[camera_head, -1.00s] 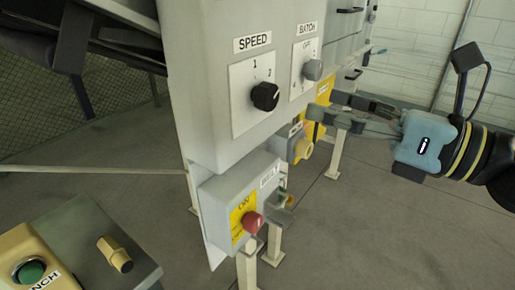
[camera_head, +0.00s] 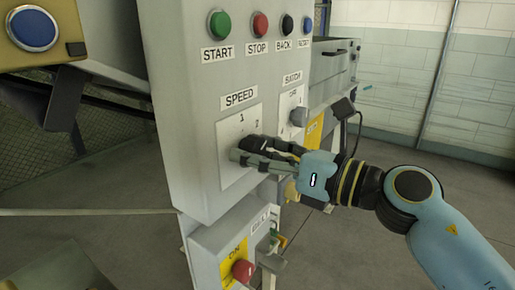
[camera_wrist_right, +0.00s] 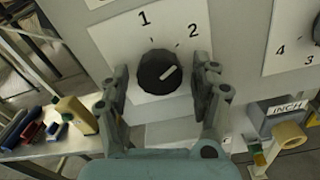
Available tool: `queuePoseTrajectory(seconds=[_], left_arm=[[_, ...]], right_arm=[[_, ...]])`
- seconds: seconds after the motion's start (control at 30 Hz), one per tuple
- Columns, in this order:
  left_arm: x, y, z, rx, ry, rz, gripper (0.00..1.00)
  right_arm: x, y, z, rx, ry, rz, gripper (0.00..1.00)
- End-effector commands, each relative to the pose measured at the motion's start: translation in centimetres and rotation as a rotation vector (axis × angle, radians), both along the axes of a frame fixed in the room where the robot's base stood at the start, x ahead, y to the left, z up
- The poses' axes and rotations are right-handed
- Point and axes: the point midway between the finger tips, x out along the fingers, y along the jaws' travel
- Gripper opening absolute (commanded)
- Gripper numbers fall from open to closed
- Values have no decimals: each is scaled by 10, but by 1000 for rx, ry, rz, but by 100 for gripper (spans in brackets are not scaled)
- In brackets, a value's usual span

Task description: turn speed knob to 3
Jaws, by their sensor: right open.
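The black speed knob (camera_head: 254,146) sits on a white dial plate (camera_head: 227,137) under the SPEED label (camera_head: 239,97). In the right wrist view the knob (camera_wrist_right: 155,75) shows a light pointer mark aimed up and right, toward the 2. The 1 and 2 are readable; a 3 cannot be seen, with the lower dial partly behind my fingers. My right gripper (camera_head: 245,149) is open at the knob. In the right wrist view its fingers stand on either side of the knob, and I see a gap on both sides. My left gripper is out of view.
The batch knob (camera_head: 298,117) is close on the right. Start (camera_head: 220,24), stop (camera_head: 260,26) and other buttons line the panel above. A red knob (camera_head: 243,270) on a lower box sits below. Floor at the right is open.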

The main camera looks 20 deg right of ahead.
Motion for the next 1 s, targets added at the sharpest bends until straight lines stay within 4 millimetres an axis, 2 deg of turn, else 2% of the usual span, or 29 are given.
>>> queuePoseTrajectory(seconds=[0.27, 0.3, 0.7, 1.0], left_arm=[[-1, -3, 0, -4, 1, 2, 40], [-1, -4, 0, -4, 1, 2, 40], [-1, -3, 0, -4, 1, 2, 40], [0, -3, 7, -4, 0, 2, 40]], right_arm=[[2, 1, -1, -1, 1, 0, 64], [2, 1, -1, -1, 1, 0, 61], [2, 1, 0, 0, 0, 0, 9], [1, 1, 1, 28, 24, -1, 8]])
